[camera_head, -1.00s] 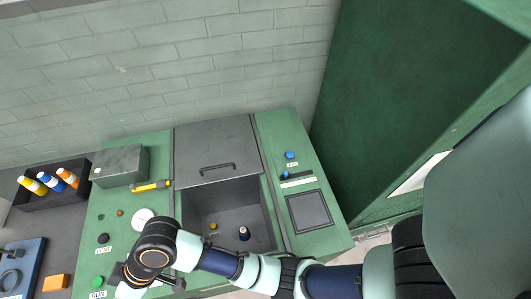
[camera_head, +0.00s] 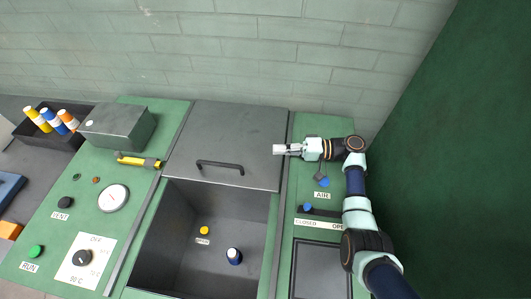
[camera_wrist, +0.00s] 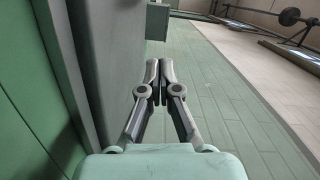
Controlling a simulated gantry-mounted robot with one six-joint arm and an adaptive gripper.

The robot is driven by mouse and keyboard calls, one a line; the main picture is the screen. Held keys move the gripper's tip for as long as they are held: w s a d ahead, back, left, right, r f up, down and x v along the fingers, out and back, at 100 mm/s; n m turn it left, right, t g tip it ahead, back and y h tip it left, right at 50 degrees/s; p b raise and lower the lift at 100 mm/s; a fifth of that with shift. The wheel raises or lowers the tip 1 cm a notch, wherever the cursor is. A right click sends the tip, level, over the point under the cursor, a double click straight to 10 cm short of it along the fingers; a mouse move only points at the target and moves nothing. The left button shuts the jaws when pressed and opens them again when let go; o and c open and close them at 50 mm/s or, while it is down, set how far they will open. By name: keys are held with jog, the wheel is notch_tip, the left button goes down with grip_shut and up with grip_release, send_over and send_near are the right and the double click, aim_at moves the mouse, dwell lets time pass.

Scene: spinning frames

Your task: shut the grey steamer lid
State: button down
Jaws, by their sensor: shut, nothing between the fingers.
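The grey steamer lid (camera_head: 235,135) is a flat dark panel with a black bar handle (camera_head: 220,165) near its front edge. It lies behind the steamer's open well (camera_head: 180,235), which is uncovered. My gripper (camera_head: 277,149) is shut and empty at the lid's right edge, pointing left, to the right of the handle. I cannot tell whether it touches the lid. In the wrist view the shut fingertips (camera_wrist: 160,68) are beside a long grey surface that seems to be the lid (camera_wrist: 105,55).
A grey box (camera_head: 118,128) and a yellow tool (camera_head: 138,161) lie left of the lid. An AIR knob (camera_head: 323,182) and a slider switch (camera_head: 309,208) are near my arm. A brick wall (camera_head: 230,45) stands behind.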

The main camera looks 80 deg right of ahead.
aim_at(246, 181)
jog(key=b+x, duration=0.1)
jog(key=x, duration=0.8)
jog(key=shift+s+f, duration=0.1)
jog(key=a, duration=0.3)
jog(key=shift+a+f+p, duration=0.2)
jog(key=shift+a+p, duration=0.1)
jog(key=shift+p, duration=0.05)
jog(key=shift+a, duration=0.2)
jog(key=shift+a+r+p, duration=0.1)
jog(key=shift+a+p, duration=0.15)
jog(key=shift+p, duration=0.15)
jog(key=a+p, duration=0.2)
jog(key=a, duration=0.2)
jog(key=shift+s+a+p, duration=0.1)
jog(key=shift+s+p, duration=0.1)
jog(key=shift+p, duration=0.2)
jog(key=shift+a, duration=0.2)
jog(key=shift+d, duration=0.1)
